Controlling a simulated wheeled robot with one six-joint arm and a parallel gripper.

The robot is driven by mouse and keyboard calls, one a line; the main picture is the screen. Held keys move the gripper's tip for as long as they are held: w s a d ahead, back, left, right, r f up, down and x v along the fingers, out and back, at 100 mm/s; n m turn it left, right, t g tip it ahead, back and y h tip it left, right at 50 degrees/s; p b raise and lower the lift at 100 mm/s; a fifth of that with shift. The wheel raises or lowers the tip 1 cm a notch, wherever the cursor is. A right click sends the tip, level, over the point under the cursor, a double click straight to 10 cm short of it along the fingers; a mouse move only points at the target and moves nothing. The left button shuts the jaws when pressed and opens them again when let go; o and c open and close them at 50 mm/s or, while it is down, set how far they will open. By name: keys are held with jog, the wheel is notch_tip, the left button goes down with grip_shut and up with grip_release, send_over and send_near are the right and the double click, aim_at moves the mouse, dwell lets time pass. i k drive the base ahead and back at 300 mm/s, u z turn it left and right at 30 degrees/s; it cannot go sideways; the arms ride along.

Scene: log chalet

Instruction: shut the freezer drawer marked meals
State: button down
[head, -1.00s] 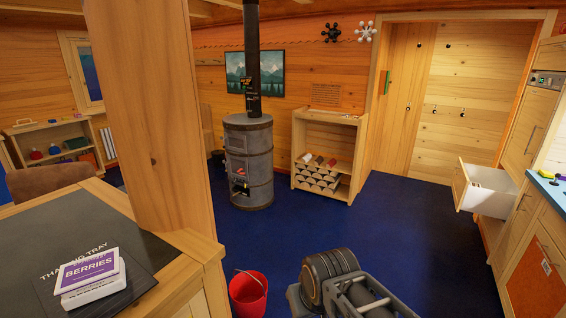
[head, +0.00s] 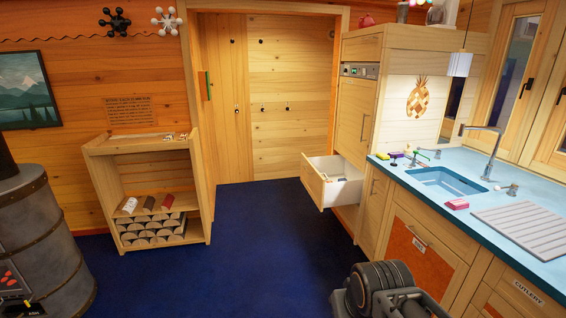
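In the head view, a drawer (head: 318,187) with a wooden front and white inside is pulled out of the tall wooden cabinet (head: 356,124) near the middle. Its front faces left, toward the open floor. I cannot read any label on it from here, so I cannot tell whether it is marked meals. Part of my arm shows at the bottom right of centre, well apart from the drawer. My gripper is not in view.
The blue floor (head: 240,235) before the drawer is clear. A wood shelf (head: 204,195) with logs stands to the left, a stove (head: 45,240) at far left. The blue counter (head: 500,240) with a sink (head: 447,180) runs along the right.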

aim_at(332, 177)
jog(key=z, duration=0.2)
jog(key=i, duration=2.4)
jog(key=u, duration=0.3)
jog(key=i, duration=2.25)
jog(key=u, duration=0.55)
jog(key=i, duration=0.5)
jog(key=u, duration=0.2)
